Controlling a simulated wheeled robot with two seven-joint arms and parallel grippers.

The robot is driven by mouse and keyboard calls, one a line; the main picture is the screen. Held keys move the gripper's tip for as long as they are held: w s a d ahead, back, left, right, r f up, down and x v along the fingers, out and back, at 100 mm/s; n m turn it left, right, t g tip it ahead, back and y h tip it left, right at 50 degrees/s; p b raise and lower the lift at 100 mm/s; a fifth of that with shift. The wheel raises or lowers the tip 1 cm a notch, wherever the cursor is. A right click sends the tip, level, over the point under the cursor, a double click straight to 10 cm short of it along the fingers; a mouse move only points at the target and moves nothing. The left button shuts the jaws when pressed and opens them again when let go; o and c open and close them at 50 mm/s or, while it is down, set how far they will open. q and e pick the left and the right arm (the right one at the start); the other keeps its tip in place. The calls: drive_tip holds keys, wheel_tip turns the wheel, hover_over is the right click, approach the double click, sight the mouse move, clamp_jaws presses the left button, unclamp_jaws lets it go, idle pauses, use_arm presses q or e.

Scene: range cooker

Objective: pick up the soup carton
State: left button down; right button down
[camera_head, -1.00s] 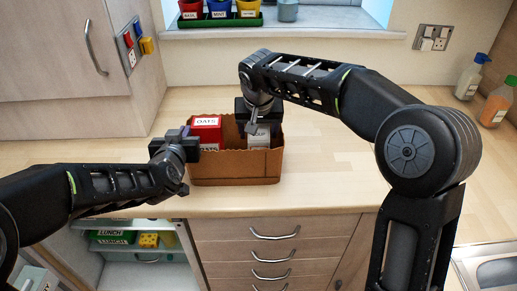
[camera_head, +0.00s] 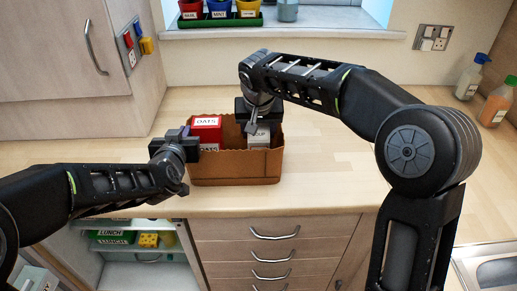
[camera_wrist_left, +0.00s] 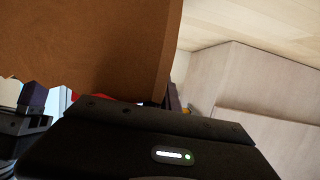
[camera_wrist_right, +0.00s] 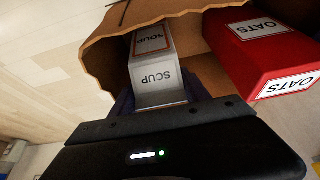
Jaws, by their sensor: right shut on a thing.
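The soup carton (camera_head: 259,138) is white and grey with a SOUP label. It is in the right part of the brown box (camera_head: 235,168), and the box's front wall hides its lower part in the head view. My right gripper (camera_head: 254,122) reaches down from above and is shut on the soup carton. In the right wrist view the carton (camera_wrist_right: 154,62) sits between the two fingers. My left gripper (camera_head: 187,143) is at the box's left end, with its fingers apart. In the left wrist view the box's brown wall (camera_wrist_left: 90,45) fills much of the picture; whether a finger touches it is unclear.
A red oats carton (camera_head: 206,131) stands in the box, left of the soup carton. Bottles (camera_head: 496,103) stand far right on the counter. A sink (camera_head: 490,268) is at lower right. An open compartment (camera_head: 145,258) is below the counter, beside drawers. The counter right of the box is clear.

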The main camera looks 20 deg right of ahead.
drive_tip(key=shift+r, duration=0.1)
wheel_tip(320, 180, up, 10)
drive_tip(key=shift+f, duration=0.1)
idle(0.6)
idle(0.4)
use_arm(q)
drive_tip(key=c, duration=1.6)
unclamp_jaws()
drive_tip(key=shift+s, duration=0.1)
drive_tip(key=v, duration=1.1)
drive_tip(key=shift+s+a+r, duration=0.1)
drive_tip(key=shift+s+r, duration=0.05)
drive_tip(key=shift+s, duration=0.2)
drive_tip(key=shift+r, duration=0.1)
